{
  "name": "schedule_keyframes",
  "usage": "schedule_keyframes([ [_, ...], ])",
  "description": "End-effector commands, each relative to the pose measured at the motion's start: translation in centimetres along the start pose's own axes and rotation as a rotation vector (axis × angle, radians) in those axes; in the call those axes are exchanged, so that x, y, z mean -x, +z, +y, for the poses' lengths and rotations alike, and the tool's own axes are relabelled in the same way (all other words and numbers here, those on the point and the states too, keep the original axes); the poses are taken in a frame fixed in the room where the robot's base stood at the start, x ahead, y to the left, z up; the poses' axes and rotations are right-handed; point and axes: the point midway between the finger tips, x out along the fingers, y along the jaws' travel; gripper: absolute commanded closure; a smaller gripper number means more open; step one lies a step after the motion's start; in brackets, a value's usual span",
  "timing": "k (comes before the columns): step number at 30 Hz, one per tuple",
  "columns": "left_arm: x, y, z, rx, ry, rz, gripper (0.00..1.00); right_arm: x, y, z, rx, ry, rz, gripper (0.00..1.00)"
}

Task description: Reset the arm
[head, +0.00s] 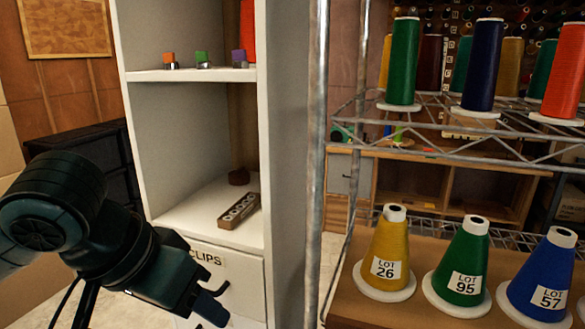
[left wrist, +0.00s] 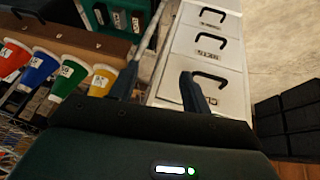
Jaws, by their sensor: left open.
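My left gripper (head: 217,300) is low in the head view, in front of the white cabinet's drawer front marked CLIPS (head: 232,275). In the left wrist view its two fingers (left wrist: 160,72) stand apart with nothing between them. White drawers with dark handles (left wrist: 210,45) lie beyond the fingers. I cannot tell whether a fingertip touches the drawer front. My right gripper is in neither view.
A wire rack with a metal post (head: 317,150) stands right of the cabinet. Yellow (head: 385,250), green (head: 460,258) and blue (head: 541,280) lot cones stand on its brown board. A wooden block with holes (head: 239,211) lies on a cabinet shelf. Dark drawers (head: 85,150) stand behind my left arm.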

Motion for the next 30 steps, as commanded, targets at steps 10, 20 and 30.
schedule_keyframes([
  [10, -9.5, -2.8, 2.9, 0.033, 0.31, 0.217, 0.52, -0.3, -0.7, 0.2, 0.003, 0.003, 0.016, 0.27],
  [20, -19.9, -0.2, 0.2, 0.164, 0.311, 0.504, 0.52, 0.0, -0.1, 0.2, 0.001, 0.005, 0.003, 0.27],
  [30, -28.3, 13.8, -4.7, 0.167, -0.03, 0.577, 0.52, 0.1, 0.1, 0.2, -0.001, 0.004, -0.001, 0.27],
])
